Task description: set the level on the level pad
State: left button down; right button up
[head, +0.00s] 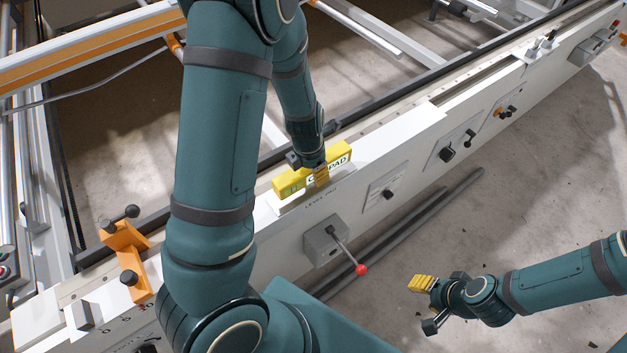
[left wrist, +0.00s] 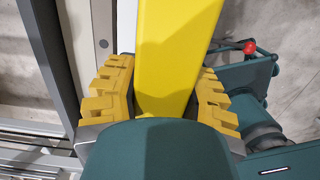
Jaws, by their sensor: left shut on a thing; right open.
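The level is a yellow bar; in the head view its left end (head: 290,184) and a lettered right part (head: 340,160) show. My left gripper (head: 319,172) is shut on its middle, from above. In the left wrist view the level (left wrist: 172,45) runs between the two yellow ribbed fingers. The level pad (head: 343,184) is a pale plate on the white rail, with lettering along its front edge. The level is over or on it, roughly lengthwise; I cannot tell whether they touch. My right gripper (head: 424,305) is open and empty, over the floor at the lower right.
A grey box with a red-knobbed lever (head: 361,270) sticks out of the rail's front, just below the pad. An orange bracket (head: 126,256) with black knobs stands on the rail at the left. Knob panels (head: 388,192) line the front. Bare floor (head: 540,200) lies at the right.

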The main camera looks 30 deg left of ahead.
pick_arm(q)
jog(key=shift+f+b, duration=0.65)
jog(key=shift+f, duration=1.1)
jog(key=shift+f, duration=0.2)
jog(key=c, duration=0.6)
grip_release()
jog(key=shift+r, duration=0.1)
